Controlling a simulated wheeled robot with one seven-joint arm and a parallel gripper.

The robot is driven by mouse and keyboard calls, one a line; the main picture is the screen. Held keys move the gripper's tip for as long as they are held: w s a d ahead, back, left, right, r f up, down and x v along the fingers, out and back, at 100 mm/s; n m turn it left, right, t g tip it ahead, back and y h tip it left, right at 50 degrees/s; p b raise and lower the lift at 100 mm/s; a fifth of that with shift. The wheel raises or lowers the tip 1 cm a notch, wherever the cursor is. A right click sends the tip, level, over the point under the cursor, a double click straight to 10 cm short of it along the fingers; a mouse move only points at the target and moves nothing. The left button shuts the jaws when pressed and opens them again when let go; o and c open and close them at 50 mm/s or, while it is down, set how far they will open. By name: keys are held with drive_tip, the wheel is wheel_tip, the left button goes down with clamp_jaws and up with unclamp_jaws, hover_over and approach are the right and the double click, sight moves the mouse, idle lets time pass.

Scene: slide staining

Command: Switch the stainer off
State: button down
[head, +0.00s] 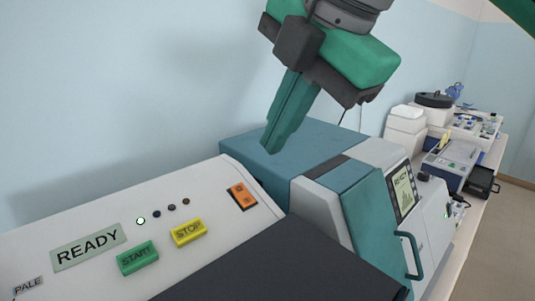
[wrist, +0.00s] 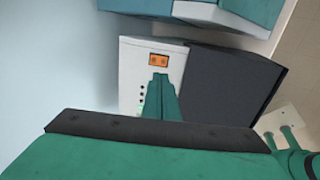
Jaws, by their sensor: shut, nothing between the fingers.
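The stainer (head: 85,215) is a white console at the left in the head view, with a dark flat top section beside it. Its display (head: 88,246) reads READY. A green START button (head: 137,257) and a yellow STOP button (head: 188,233) sit on its sloped panel. An orange switch (head: 242,196) lies in a dark frame at the panel's right end. My gripper (head: 270,146) is shut and empty, pointing down above and beyond the switch. In the wrist view the fingertips (wrist: 160,77) appear just below the orange switch (wrist: 158,60); contact cannot be told.
A teal and white machine (head: 370,225) with a screen and handle stands right of the stainer. Further along the bench are white boxes (head: 405,130) and another device (head: 453,162). A pale blue wall (head: 120,90) runs behind. Space above the panel is clear.

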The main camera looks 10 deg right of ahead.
sight(243, 195)
drive_tip(key=shift+v, duration=0.95)
drive_tip(key=x, duration=0.9)
drive_tip(key=a+x, duration=0.1)
drive_tip(key=x, duration=0.4)
drive_tip(key=shift+w+a+r, duration=0.1)
drive_tip(key=shift+w+r, duration=0.15)
drive_tip(key=shift+w, duration=0.15)
drive_tip(key=shift+f, duration=0.2)
drive_tip(key=shift+s+d+f, duration=0.15)
drive_tip(key=shift+s+d, duration=0.25)
drive_tip(key=shift+s, duration=0.15)
